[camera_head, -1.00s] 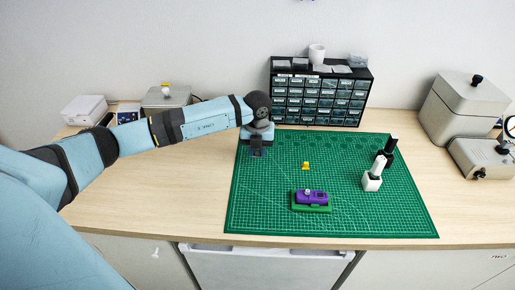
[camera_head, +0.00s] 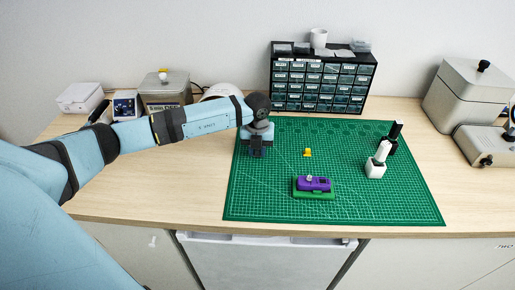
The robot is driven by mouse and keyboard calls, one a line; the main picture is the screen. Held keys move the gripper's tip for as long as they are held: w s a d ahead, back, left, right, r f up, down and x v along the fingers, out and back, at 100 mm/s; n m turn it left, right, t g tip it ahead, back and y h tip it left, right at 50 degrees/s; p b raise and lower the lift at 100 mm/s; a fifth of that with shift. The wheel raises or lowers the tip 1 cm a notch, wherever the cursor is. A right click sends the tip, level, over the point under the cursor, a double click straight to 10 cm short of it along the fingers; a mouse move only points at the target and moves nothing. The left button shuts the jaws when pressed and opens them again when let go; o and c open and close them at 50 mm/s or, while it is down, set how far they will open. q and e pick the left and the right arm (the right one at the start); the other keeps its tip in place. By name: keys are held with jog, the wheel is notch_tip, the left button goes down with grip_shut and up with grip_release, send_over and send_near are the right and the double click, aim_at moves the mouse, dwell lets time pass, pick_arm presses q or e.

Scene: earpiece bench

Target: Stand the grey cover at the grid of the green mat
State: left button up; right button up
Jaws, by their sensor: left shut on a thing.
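The green mat (camera_head: 350,206) lies on the wooden bench, with a pale grid over its surface. My left gripper (camera_head: 257,154) points down over the mat's far left corner. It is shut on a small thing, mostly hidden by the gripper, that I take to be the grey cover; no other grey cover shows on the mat. I cannot tell whether the held thing touches the mat. My right gripper is not in view.
A drawer cabinet (camera_head: 320,83) stands behind. The mat's front left is clear.

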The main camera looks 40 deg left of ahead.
pick_arm(q)
jog(key=shift+f, duration=0.3)
dwell(0.4)
jog(key=o, duration=1)
notch_tip(320, 180, up, 14)
jog(key=shift+f+b, duration=0.1)
jog(key=shift+b, duration=0.55)
